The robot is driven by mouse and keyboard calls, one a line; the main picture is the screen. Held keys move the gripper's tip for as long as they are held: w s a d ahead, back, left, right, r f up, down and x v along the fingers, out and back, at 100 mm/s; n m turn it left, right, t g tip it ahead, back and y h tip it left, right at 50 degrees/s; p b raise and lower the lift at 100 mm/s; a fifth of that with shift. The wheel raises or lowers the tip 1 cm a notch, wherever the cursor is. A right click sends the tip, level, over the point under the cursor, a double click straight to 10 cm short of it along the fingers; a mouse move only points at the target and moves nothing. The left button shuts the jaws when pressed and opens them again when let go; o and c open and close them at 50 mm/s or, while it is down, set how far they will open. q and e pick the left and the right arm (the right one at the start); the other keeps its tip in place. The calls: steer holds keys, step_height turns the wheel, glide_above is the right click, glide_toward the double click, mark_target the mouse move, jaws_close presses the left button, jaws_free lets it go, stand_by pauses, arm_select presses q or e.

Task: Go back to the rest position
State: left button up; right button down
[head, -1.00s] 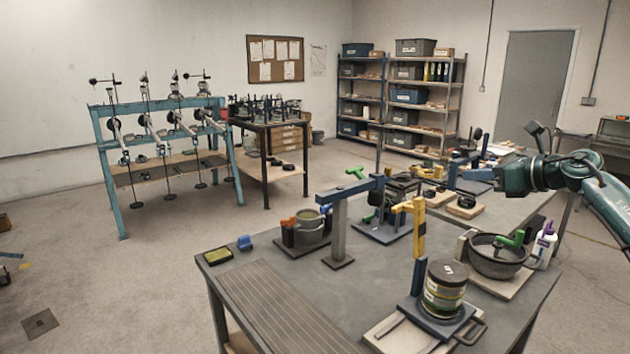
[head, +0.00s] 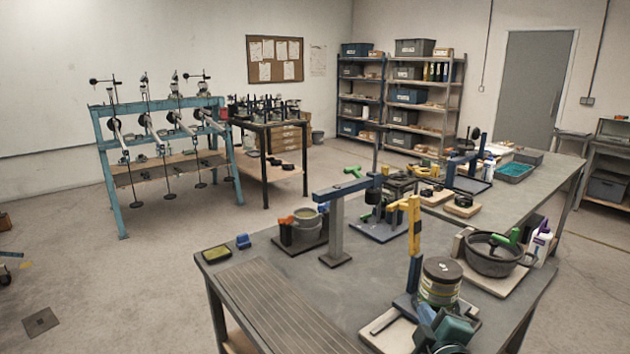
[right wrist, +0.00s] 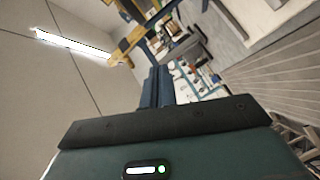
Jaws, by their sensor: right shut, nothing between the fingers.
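My right gripper (head: 428,314) is low in the head view, over the front right corner of the near table (head: 300,290). It is dark teal, with its fingers beside the lower part of a dark-lidded jar (head: 441,280) and partly in front of its stand; I cannot tell whether they touch. In the right wrist view the two blue fingers (right wrist: 158,87) are together with nothing between them. My left gripper is not in view.
A yellow-and-blue lever post (head: 414,245) stands next to the jar. A grey bowl (head: 492,262) on a board and a white bottle (head: 541,243) are at the right. A grey post with a blue arm (head: 337,232) stands mid-table.

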steer(key=s+f+m+g, duration=0.4)
steer(key=s, duration=0.7)
steer(key=s+f+m+g, duration=0.3)
steer(key=s+f+g, duration=0.2)
steer(key=s, duration=0.6)
steer(key=s+f+m+g, duration=0.4)
steer(key=s, duration=0.6)
steer(key=w+a+f+t+y, duration=0.1)
steer(key=w+a+f+t, duration=0.1)
steer(key=f, duration=0.3)
steer(key=w+a+f+t+y, duration=0.2)
steer(key=w+a+f+t, duration=0.1)
steer(key=f+t, duration=0.1)
steer(key=shift+a+f+n, duration=0.25)
steer(key=shift+f+n, duration=0.15)
steer(key=shift+f, duration=0.3)
steer(key=shift+w, duration=0.1)
